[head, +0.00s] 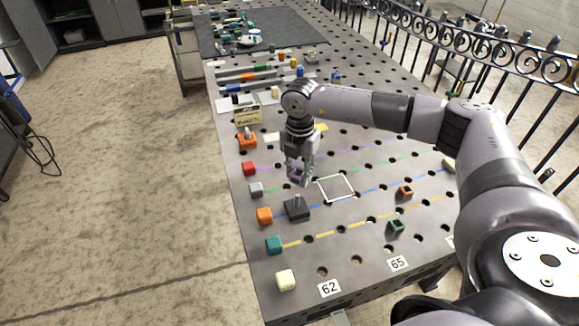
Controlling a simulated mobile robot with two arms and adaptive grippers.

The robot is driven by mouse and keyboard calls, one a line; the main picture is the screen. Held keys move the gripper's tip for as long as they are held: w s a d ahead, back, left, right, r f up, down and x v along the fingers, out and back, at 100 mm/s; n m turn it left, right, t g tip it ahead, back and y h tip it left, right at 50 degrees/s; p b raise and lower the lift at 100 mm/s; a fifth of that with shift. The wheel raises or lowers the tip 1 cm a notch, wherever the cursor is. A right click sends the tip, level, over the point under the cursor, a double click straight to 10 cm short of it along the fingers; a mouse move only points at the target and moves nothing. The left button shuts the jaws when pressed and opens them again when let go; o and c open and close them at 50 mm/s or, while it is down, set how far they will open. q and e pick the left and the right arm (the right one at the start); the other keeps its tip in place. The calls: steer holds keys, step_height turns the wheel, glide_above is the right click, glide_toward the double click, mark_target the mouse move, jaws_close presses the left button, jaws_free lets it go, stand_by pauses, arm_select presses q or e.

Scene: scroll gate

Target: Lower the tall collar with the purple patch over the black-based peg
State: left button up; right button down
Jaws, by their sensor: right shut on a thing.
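The black-based peg (297,210) stands on the perforated table, its thin grey pin pointing up. My right gripper (300,176) reaches down from above and is just over and behind this peg. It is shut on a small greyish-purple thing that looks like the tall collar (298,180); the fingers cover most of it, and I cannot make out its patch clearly. The held thing's lower end appears close to the top of the pin; I cannot tell whether they touch. My left gripper is not in view.
A white outlined square (336,187) lies right of the peg. A brown hollow block (406,190) and a green one (396,226) stand further right. An orange-based peg (247,140) stands behind left.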

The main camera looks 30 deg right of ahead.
mark_target(297, 195)
steer(key=shift+a+f, duration=0.1)
steer(key=shift+a, duration=0.1)
steer(key=shift+f, duration=0.15)
steer(key=shift+d+f+b, duration=0.25)
steer(key=shift+f+b, duration=0.05)
steer(key=shift+f, duration=0.15)
steer(key=shift+d+f+b, duration=0.2)
steer(key=shift+f+b, duration=0.1)
steer(key=shift+f, duration=0.55)
steer(key=shift+a+f+b, duration=0.2)
steer(key=shift+f+b, duration=0.45)
steer(key=shift+b, duration=0.1)
steer(key=shift+f, duration=0.5)
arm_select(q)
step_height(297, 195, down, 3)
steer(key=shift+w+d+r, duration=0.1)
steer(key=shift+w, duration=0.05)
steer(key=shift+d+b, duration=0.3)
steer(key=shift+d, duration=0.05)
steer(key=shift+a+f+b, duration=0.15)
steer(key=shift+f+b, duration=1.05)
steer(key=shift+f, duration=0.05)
arm_select(e)
steer(key=shift+f, duration=1.65)
